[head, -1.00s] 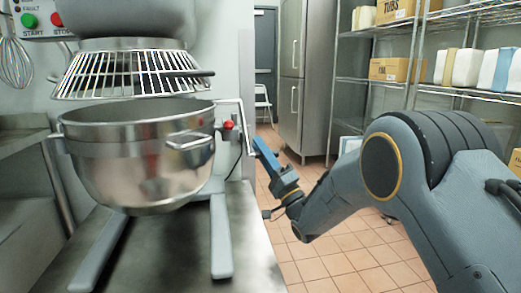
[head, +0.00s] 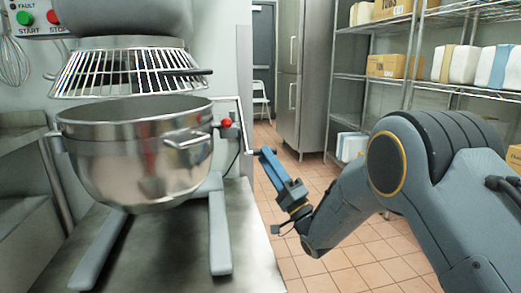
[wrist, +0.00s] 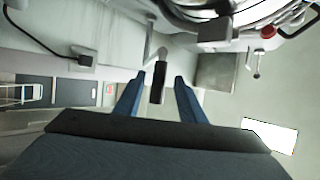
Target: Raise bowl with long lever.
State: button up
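The steel mixing bowl (head: 140,165) hangs upright in the mixer below its wire guard. The long lever (head: 241,125) is a bent metal rod at the mixer's right side in the head view. In the wrist view, the lever's dark grip (wrist: 158,82) shows between the blue fingers of my gripper (wrist: 155,88). A gap shows on each side of the grip, so my gripper is open and not closed on it. In the head view my gripper (head: 265,157) is at the lever's lower end, and hides the dark grip.
A red knob (head: 226,122) sits between bowl and lever. The wire guard (head: 130,73) is above the bowl. A steel table (head: 190,245) lies under the mixer. Wire shelves (head: 450,90) with boxes stand at the right. Tiled floor is free between them.

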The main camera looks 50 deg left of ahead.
jog(key=shift+v, duration=1.3)
